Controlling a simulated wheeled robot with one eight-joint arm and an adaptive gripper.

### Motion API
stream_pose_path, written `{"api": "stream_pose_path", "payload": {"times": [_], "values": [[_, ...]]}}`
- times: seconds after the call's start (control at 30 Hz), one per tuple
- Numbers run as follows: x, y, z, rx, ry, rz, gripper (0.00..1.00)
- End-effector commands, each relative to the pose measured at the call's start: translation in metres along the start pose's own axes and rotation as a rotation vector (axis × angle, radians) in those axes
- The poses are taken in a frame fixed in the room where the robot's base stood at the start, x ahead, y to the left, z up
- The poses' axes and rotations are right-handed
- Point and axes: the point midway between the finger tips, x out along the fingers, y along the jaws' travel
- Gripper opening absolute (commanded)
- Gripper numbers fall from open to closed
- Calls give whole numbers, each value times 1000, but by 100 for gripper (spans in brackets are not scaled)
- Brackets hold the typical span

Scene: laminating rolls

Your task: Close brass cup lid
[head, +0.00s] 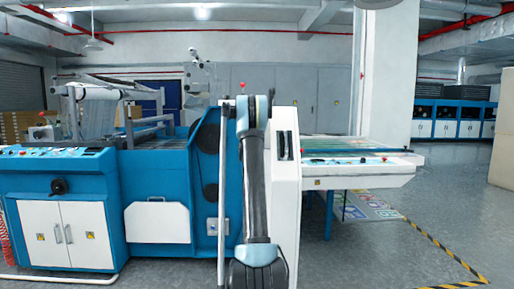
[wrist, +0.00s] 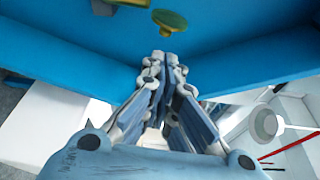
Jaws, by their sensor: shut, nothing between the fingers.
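In the wrist view, a small brass disc with a short stem (wrist: 169,19) shows at the top centre, in front of a blue panel. A second brass-coloured piece (wrist: 133,2) is cut off by the top edge beside it. I cannot tell for certain which is the cup and which is its lid, or how far the lid stands open. My gripper (wrist: 166,57) is shut and empty, its fingertips just below the disc's stem in the picture, with a small gap between. In the head view my arm stands in front of the machine, and no brass cup can be made out.
The blue laminating machine (head: 168,170) fills the middle of the head view, with a white-doored cabinet (head: 70,234) at its left. A table-like section (head: 352,170) extends right. Blue panels (wrist: 60,40) surround my gripper closely. Open grey floor (head: 450,200) lies right.

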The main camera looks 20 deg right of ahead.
Motion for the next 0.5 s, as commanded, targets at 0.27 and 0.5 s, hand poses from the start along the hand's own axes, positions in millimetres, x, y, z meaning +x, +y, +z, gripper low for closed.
{"api": "stream_pose_path", "payload": {"times": [0.27, 0.5], "values": [[40, 0, 0, 0, -1, 0, 0], [59, -1, 0, -1, -1, 0, 0]]}}
